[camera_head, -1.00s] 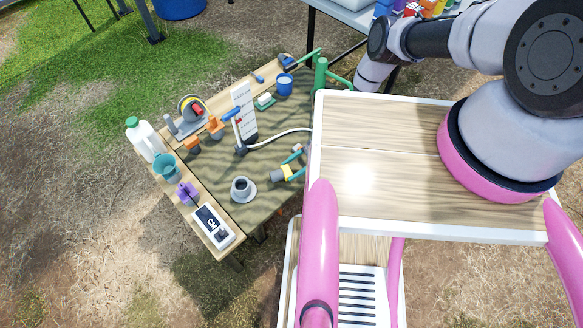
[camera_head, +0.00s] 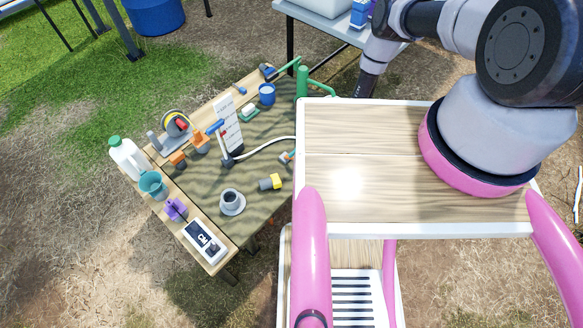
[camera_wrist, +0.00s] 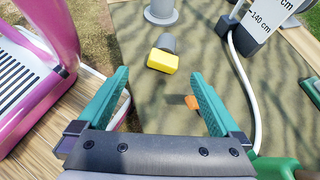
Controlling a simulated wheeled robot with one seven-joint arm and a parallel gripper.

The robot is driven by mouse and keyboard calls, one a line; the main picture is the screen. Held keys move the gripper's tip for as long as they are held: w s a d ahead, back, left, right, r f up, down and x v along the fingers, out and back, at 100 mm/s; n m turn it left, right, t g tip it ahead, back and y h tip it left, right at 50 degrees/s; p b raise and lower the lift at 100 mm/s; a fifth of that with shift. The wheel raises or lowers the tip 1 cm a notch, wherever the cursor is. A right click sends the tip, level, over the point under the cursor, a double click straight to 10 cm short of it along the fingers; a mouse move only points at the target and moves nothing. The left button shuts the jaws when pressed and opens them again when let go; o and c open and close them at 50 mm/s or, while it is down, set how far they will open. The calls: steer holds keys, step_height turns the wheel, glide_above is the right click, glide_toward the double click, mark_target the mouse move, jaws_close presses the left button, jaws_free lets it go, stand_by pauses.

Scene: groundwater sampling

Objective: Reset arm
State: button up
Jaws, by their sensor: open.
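My gripper (camera_wrist: 160,76) is open and empty in the wrist view, its two teal fingers spread apart over the table mat. A yellow-and-grey piece (camera_wrist: 163,60) lies on the mat beyond the fingertips, clear of both. It also shows in the head view (camera_head: 270,182), right of a grey cup on a saucer (camera_head: 232,202). A small orange item (camera_wrist: 192,101) shows beside the right finger. In the head view my arm comes down at the upper right, and its end is largely hidden behind my wooden top.
The wooden table (camera_head: 196,212) holds a white jug (camera_head: 126,158), a teal cup (camera_head: 152,185), a purple item (camera_head: 175,209), a meter (camera_head: 204,241), a blue cup (camera_head: 267,94) and a white hose (camera_head: 265,146). Green pipework (camera_head: 303,84) stands at its far right.

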steer(key=shift+w+d+r, duration=0.1)
steer(key=shift+d+r, duration=0.05)
steer(key=shift+d, duration=0.1)
stand_by(0.4)
